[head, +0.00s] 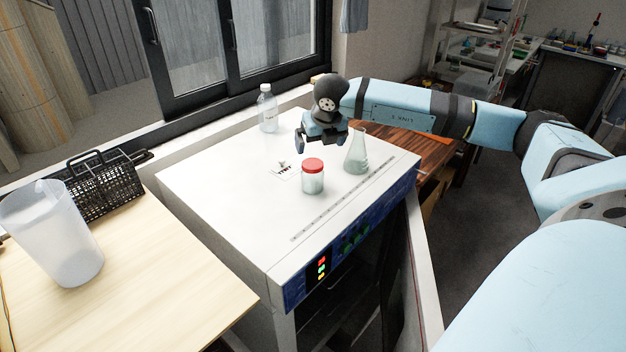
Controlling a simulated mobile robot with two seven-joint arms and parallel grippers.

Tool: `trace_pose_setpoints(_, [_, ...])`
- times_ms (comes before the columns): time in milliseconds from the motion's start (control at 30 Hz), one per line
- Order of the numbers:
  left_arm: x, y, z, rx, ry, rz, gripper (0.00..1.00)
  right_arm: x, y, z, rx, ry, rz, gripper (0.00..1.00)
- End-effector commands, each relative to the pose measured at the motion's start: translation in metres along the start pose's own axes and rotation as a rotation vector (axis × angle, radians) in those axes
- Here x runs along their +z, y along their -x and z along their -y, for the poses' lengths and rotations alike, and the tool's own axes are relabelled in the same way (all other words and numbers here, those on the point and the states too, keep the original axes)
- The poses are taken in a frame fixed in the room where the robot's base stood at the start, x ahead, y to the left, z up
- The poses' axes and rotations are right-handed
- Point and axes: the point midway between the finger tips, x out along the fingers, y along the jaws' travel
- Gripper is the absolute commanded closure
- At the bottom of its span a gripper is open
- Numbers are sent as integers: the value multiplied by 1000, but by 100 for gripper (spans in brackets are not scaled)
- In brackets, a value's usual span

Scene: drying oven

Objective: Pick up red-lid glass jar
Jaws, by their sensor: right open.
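The red-lid glass jar (313,183) stands upright on the white top of the drying oven (225,190), a little behind its front edge. My right gripper (320,146) hangs above the oven top, behind and above the jar in the head view. Its fingers point down and are spread apart with nothing between them. The gripper looks apart from the jar. My left gripper is not in view.
A conical flask (357,155) stands close to the right of the jar. A clear bottle (267,110) stands at the back. A small labelled item (283,169) lies left of the jar. A plastic beaker (58,238) and black wire basket (108,190) stand at left.

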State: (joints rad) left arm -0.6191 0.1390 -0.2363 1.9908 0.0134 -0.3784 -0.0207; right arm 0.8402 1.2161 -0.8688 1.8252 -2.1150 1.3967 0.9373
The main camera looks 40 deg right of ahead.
Motion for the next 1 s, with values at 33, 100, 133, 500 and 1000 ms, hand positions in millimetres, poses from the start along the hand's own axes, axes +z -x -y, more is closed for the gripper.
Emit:
trace_pose_setpoints(33, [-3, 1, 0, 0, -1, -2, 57, -1, -9, 0, -1, 0, -4, 1])
trace_pose_setpoints(100, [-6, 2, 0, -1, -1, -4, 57, 0, -23, -1, -1, 1, -4, 1])
trace_pose_setpoints(133, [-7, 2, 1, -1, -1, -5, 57, 0, -29, -1, 1, 1, -4, 1])
trace_pose_setpoints(500, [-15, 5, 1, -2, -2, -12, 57, 0, -76, -2, 5, 3, -3, 1])
trace_pose_setpoints(1000, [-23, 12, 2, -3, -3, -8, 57, 5, -128, 2, 5, 4, -3, 1])
